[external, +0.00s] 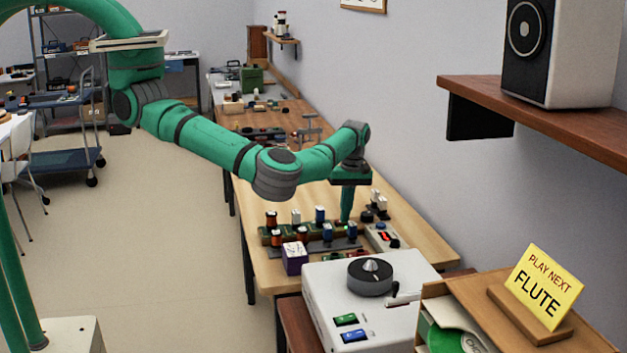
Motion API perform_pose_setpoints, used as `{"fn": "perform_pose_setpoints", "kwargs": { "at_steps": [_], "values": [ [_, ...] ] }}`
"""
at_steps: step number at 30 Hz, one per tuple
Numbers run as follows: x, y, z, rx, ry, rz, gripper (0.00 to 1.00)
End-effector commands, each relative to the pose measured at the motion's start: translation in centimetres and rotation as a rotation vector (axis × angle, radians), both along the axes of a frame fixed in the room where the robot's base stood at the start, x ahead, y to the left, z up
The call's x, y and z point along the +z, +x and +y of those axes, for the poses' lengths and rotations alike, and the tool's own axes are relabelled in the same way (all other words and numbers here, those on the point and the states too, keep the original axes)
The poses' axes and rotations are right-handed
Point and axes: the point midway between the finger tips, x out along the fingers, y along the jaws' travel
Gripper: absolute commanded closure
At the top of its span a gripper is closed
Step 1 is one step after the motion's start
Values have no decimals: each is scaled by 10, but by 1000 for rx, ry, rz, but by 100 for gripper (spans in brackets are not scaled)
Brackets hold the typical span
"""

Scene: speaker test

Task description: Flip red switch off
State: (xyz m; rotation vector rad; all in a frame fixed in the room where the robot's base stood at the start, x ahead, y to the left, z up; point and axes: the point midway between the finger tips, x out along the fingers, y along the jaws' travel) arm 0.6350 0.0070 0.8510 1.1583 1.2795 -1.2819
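My gripper (347,205) points straight down over a row of small parts on the workbench. It is small in the picture and its fingertips are partly lost among the parts, so I cannot tell whether it is open, shut or touching anything. A pale box (382,238) with a small red element on top sits just right of the gripper. I cannot tell whether that red element is the red switch, or what position it is in. A white machine (318,290) in front carries a green rocker (345,320) and a blue rocker (354,335); no red one shows there.
The row holds several upright parts with blue, orange and white bodies. A yellow sign (544,287) reads "PLAY NEXT FLUTE". A speaker (560,50) stands on a wall shelf (540,115).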

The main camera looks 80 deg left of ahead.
Motion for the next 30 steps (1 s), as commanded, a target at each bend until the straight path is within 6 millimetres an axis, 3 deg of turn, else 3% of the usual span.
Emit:
{"fn": "perform_pose_setpoints", "kwargs": {
  "at_steps": [10,14,30],
  "values": [
    [2,1,0,1,1,0,100],
    [12,3,1,1,3,-2,100],
    [113,17,1,1,1,-1,100]
  ]
}}
